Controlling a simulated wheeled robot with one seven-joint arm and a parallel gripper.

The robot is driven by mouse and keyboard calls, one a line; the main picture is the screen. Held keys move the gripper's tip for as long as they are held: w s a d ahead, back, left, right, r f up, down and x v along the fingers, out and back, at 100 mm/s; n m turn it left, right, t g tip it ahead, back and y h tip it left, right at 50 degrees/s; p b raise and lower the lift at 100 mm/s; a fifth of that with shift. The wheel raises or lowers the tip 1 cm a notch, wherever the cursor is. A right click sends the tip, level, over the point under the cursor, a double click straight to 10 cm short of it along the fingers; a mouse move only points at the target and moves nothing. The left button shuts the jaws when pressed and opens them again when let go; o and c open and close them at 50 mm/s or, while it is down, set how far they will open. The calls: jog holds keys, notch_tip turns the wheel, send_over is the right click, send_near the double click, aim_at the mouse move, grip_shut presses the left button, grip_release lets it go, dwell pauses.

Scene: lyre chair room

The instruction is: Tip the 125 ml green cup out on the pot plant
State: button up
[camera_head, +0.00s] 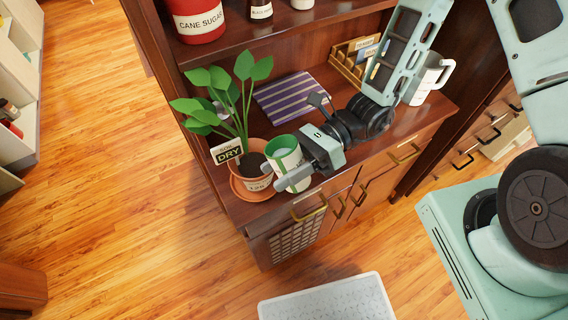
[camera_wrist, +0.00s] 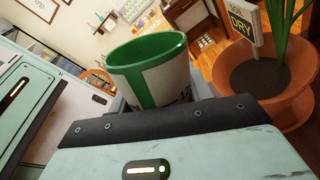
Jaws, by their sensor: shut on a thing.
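The green cup (camera_head: 288,158) has a green rim and a white label. My gripper (camera_head: 302,152) is shut on it, beside the pot plant at the cabinet's front left. In the wrist view the cup (camera_wrist: 150,72) shows its green inside near the rim, but its bottom is hidden; I cannot tell what it holds. The cup looks close to upright in the head view. The pot plant (camera_head: 233,95) has broad green leaves and stands in a terracotta pot (camera_head: 254,174) left of the cup. Its dark soil (camera_wrist: 260,76) and a "DRY" sign (camera_head: 228,152) are visible.
The pot stands in a saucer (camera_head: 258,195) near the cabinet top's front left corner. Behind are a striped mat (camera_head: 292,97), a wooden rack (camera_head: 349,68) and a white mug (camera_head: 431,76).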

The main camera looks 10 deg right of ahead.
jog(key=shift+w+a+r+p, duration=0.1)
jog(key=shift+r+p, duration=0.05)
jog(key=shift+p, duration=0.2)
jog(key=shift+w+a+m+h+p, duration=0.5)
jog(key=shift+m+p, duration=0.6)
jog(key=shift+p, duration=0.5)
jog(key=shift+s+d+f+m+g+h+p, duration=0.1)
jog(key=shift+f+m+g+h+p, duration=0.25)
jog(key=shift+m+p, duration=0.45)
jog(key=shift+s+d+f+m+g+h+p, duration=0.15)
jog(key=shift+m+g+h+p, duration=0.3)
jog(key=shift+p, duration=0.65)
jog(key=shift+w+f+m, duration=0.1)
jog(key=shift+f+m, duration=0.05)
jog(key=shift+m, duration=0.1)
jog(key=shift+f+m+h+b, duration=0.3)
jog(key=shift+f+m+b, duration=0.25)
jog(key=shift+f, duration=1.15)
jog(key=shift+r+m+g+h+p, duration=0.35)
jog(key=shift+m+p, duration=0.2)
jog(key=shift+p, duration=0.35)
